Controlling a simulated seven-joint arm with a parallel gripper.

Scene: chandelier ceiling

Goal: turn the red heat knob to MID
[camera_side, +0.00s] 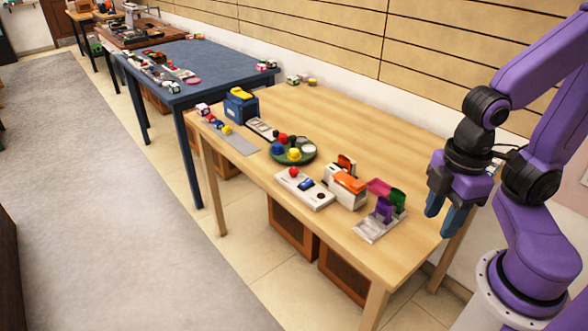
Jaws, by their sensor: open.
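A red knob (294,172) sits on the left part of a white panel (316,199) on the wooden table. A dark blue piece (307,184) is on the same panel, right of the knob. Any MID mark and the knob's pointer are too small to read. My gripper (442,227) hangs at the right, fingers pointing down and apart, with nothing between them. It is well to the right of the panel and the knob, not touching either.
Between panel and gripper stand a white device with an orange top (346,188) and a tray (379,229) with purple, green and pink parts. A green round tray (313,156) with coloured pieces lies behind the panel. The table's back right (350,120) is clear.

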